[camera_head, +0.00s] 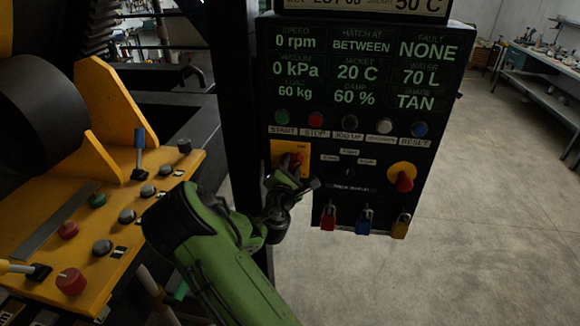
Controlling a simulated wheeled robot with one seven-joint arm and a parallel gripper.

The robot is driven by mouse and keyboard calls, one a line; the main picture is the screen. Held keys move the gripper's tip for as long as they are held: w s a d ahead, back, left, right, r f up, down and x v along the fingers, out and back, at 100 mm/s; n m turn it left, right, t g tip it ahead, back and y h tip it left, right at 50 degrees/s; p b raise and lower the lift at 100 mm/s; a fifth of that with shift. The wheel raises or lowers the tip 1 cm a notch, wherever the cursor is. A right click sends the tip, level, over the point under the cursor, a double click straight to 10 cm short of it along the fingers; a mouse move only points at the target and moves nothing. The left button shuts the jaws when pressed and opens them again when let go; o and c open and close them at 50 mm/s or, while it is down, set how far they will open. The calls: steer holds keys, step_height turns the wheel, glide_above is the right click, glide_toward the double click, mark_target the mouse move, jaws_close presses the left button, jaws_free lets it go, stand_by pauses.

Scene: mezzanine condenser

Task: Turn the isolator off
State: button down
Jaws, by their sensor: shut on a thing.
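The isolator (276,152) is a red handle on a yellow plate at the left of the black control panel (350,75), below the START and STOP buttons. My gripper (291,173) is at the handle, at the end of my green arm. It is shut on the red isolator handle, and its fingers cover the handle's lower part. The handle's exact angle is hard to tell, as it is small and partly hidden.
A red knob on a yellow round base (404,181) sits at the panel's right. Red (328,222), blue (363,226) and yellow (401,229) padlocks hang along the lower edge. A yellow console (140,215) with knobs and levers stands at left.

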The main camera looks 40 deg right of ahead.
steer(key=shift+m, duration=0.3)
steer(key=m+b, duration=0.4)
steer(key=shift+s+d+f, duration=0.1)
steer(key=shift+s+f, duration=0.05)
steer(key=shift+f, duration=0.2)
steer(key=m+b, duration=0.4)
steer(key=b, duration=0.1)
steer(key=shift+f+m, duration=0.3)
steer(key=shift+m, duration=0.1)
steer(key=m+b, duration=0.1)
steer(key=b, duration=0.1)
steer(key=m+b, duration=0.4)
steer(key=shift+f, duration=0.25)
steer(key=m+b, duration=0.3)
steer(key=b, duration=0.1)
steer(key=shift+m, duration=0.4)
steer(key=c, duration=0.9)
jaws_free()
steer(key=shift+r, duration=0.1)
